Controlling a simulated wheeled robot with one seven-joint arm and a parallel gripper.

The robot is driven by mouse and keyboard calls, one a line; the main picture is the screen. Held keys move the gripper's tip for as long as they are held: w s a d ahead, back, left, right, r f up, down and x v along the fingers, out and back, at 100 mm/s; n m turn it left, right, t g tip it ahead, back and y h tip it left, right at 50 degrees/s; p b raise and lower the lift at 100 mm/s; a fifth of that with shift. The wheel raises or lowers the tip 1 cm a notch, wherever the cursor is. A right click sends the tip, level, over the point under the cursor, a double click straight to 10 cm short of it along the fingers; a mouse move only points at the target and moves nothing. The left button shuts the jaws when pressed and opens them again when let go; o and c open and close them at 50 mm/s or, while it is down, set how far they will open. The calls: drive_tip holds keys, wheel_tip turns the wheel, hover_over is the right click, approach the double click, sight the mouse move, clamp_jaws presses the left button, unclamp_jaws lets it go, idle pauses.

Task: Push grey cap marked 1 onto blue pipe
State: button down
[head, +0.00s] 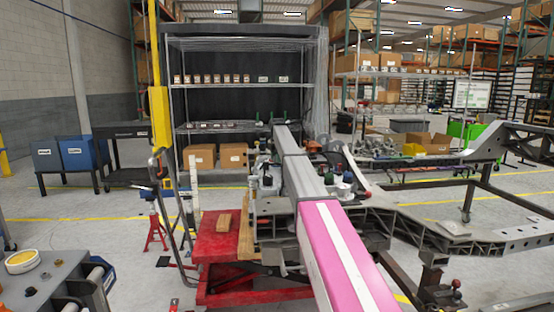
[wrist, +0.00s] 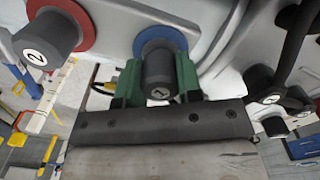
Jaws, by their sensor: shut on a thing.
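In the wrist view, my gripper (wrist: 160,80) has its green fingers on either side of the grey cap marked 1 (wrist: 158,68), and is shut on it. The number faces toward my wrist. A blue ring (wrist: 160,36), the visible part of the blue pipe, shows directly behind the cap, in line with it. The cap's far end meets or overlaps the blue ring; how far it sits on the pipe cannot be seen. In the head view, my arm reaches to the chassis and hides most of this spot.
A cap marked 2 (wrist: 45,45) sits at a red ring (wrist: 78,22) left of my gripper. More dark caps (wrist: 268,92) are at the right. The grey chassis frame (head: 440,225) extends right, and a red cart (head: 215,240) stands left of my arm.

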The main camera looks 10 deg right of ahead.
drive_tip(key=shift+f, duration=0.35)
drive_tip(key=c, duration=0.7)
unclamp_jaws()
drive_tip(key=shift+r, duration=3)
